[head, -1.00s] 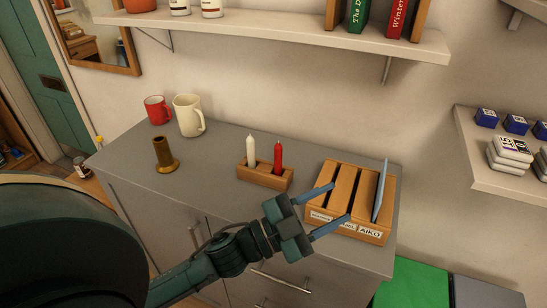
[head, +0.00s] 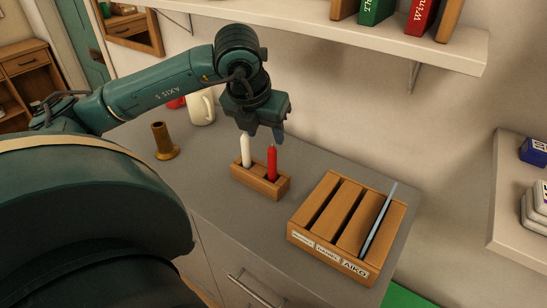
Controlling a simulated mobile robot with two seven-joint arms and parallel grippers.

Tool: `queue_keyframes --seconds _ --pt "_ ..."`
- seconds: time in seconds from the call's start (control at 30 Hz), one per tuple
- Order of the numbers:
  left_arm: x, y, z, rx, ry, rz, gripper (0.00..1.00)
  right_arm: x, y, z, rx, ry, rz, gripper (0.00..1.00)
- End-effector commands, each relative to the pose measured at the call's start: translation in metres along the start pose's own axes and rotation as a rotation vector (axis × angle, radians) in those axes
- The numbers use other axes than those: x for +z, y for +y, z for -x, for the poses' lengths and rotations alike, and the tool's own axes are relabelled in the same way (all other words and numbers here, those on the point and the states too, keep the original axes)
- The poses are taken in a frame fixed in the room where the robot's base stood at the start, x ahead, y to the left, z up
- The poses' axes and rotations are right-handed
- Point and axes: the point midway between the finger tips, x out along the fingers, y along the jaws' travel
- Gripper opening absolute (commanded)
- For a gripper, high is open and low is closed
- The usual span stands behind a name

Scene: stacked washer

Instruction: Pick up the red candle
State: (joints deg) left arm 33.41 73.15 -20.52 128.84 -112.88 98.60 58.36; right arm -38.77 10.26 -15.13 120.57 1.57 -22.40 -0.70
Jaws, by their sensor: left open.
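The red candle (head: 271,163) stands upright in the right part of a wooden holder (head: 262,186) on the grey cabinet top. A white candle (head: 246,150) stands upright in the same holder, to its left. My left gripper (head: 264,130) is open and points down just above and behind the candles. One bluish finger shows close by the red candle's tip; the other finger is mostly hidden. I cannot tell whether a finger touches either candle. My right gripper is not in view.
A slotted wooden sorter (head: 318,222) with a thin blue plate stands to the right. A brass holder (head: 163,143) and a cream mug (head: 201,108) stand to the left, with the red mug partly hidden by my arm. A shelf (head: 440,46) with books hangs above.

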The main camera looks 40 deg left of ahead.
Motion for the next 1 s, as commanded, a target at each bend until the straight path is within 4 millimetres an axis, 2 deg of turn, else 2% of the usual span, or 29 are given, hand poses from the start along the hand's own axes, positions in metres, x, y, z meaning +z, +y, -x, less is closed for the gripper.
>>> queue_keyframes --seconds 0.03,0.13,0.43,0.57,0.7,1.0 --pt "-0.001 0.000 -0.011 0.001 0.007 0.001 0.45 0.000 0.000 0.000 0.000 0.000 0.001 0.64" --pt "-0.001 0.000 -0.027 -0.002 0.005 -0.001 0.45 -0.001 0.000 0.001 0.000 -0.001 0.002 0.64" --pt "0.000 0.000 -0.051 -0.003 0.005 -0.001 0.45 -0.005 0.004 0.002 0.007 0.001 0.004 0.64" --pt "0.002 0.001 -0.071 -0.004 0.007 -0.002 0.45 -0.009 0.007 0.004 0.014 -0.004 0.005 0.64" --pt "0.002 0.001 -0.089 -0.004 0.004 -0.001 0.45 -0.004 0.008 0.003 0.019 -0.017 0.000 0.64" --pt "0.001 0.000 -0.094 -0.005 0.002 -0.003 0.44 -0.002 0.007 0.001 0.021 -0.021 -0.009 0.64"
